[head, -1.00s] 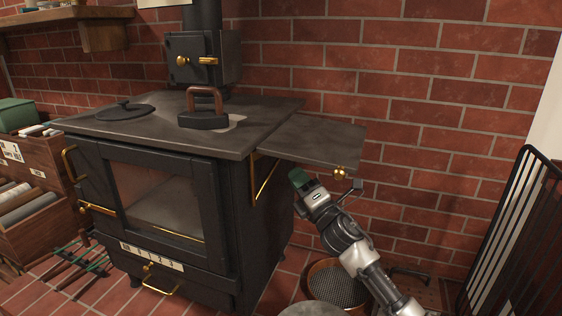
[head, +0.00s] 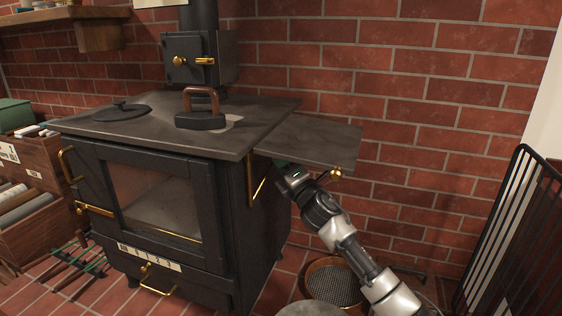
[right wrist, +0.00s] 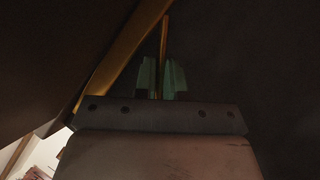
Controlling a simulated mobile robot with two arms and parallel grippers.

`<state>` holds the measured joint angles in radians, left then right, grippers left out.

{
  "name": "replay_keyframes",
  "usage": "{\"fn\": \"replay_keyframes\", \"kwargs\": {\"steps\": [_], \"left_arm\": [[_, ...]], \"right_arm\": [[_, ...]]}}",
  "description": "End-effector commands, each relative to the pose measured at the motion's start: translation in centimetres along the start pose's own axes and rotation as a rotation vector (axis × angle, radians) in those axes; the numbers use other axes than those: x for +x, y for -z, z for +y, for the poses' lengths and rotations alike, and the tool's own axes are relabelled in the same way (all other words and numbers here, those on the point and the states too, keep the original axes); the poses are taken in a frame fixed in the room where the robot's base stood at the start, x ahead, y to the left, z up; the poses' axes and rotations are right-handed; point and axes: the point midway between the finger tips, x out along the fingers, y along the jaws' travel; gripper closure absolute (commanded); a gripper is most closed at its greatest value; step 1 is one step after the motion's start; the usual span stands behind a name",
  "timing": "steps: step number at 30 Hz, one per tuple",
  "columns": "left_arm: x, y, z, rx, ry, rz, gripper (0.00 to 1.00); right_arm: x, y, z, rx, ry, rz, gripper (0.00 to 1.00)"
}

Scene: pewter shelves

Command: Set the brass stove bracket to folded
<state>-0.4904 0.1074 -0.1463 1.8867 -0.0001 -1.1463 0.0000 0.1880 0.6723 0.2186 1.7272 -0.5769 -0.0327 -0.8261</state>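The brass stove bracket (head: 258,182) is on the right side of the black stove, under the dark side shelf (head: 318,143). The shelf stands level, and the bracket's slanted strut shows below it. My right gripper (head: 281,164) is under the shelf beside the bracket, partly hidden by the shelf. In the right wrist view its green fingers (right wrist: 161,78) stand close together on either side of a thin brass bar (right wrist: 163,45). A small gap or contact cannot be told apart in the dark. A wider brass strip (right wrist: 125,55) slants at left. My left gripper is not in view.
The stove top (head: 170,120) carries a flat iron (head: 200,120) and a round lid. A brass knob (head: 335,174) sits at the shelf's outer edge, close to my right arm. A basket (head: 335,284) stands on the floor below. A black rail guard (head: 510,235) is at right.

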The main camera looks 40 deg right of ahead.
Motion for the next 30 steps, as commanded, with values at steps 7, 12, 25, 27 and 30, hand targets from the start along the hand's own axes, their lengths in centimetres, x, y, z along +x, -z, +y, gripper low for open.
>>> {"fn": "replay_keyframes", "kwargs": {"steps": [7, 12, 25, 27, 30], "left_arm": [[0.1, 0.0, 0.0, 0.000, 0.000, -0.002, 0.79], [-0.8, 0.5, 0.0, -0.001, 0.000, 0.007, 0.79], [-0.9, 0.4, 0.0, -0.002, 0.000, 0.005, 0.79], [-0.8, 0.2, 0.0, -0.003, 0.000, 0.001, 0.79], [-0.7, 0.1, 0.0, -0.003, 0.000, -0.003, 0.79]], "right_arm": [[0.4, 0.2, -0.2, 0.014, -0.017, 0.032, 1.00], [1.2, 0.6, -0.4, 0.050, -0.052, 0.101, 1.00], [1.2, 0.7, -0.4, 0.055, -0.055, 0.107, 0.79], [1.2, 0.7, -0.4, 0.055, -0.055, 0.107, 0.79], [1.2, 0.6, -0.4, 0.055, -0.055, 0.106, 0.79]]}}
